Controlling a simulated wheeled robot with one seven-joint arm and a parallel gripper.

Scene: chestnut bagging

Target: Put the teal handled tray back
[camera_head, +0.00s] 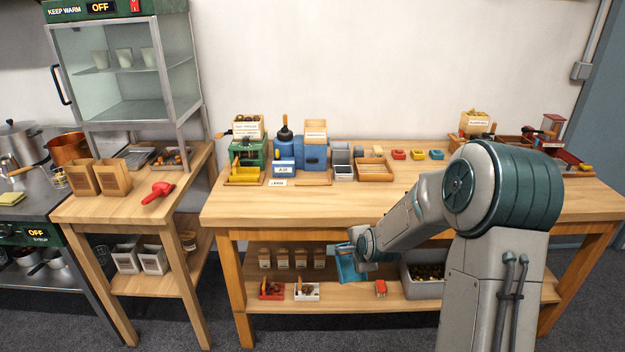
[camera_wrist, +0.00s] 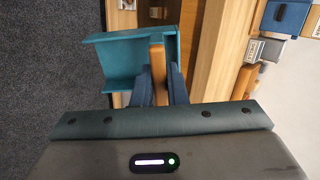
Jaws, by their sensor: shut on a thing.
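The teal handled tray (camera_head: 347,264) is in front of the middle of the table, at about the height between the tabletop and the lower shelf. In the wrist view the teal tray (camera_wrist: 118,60) shows its raised walls and a wooden handle (camera_wrist: 157,66). My gripper (camera_head: 366,258) is shut on that handle, with a blue finger on each side, as the wrist view (camera_wrist: 158,85) shows. My arm comes down to it from the right. What lies behind the tray on the shelf is partly hidden.
The wooden table (camera_head: 300,211) has a lower shelf (camera_head: 340,298) with several jars, a red box (camera_head: 271,291), a white box (camera_head: 306,292) and a grey bin (camera_head: 425,290). The tabletop's front half is clear. A side table (camera_head: 130,205) stands at the left.

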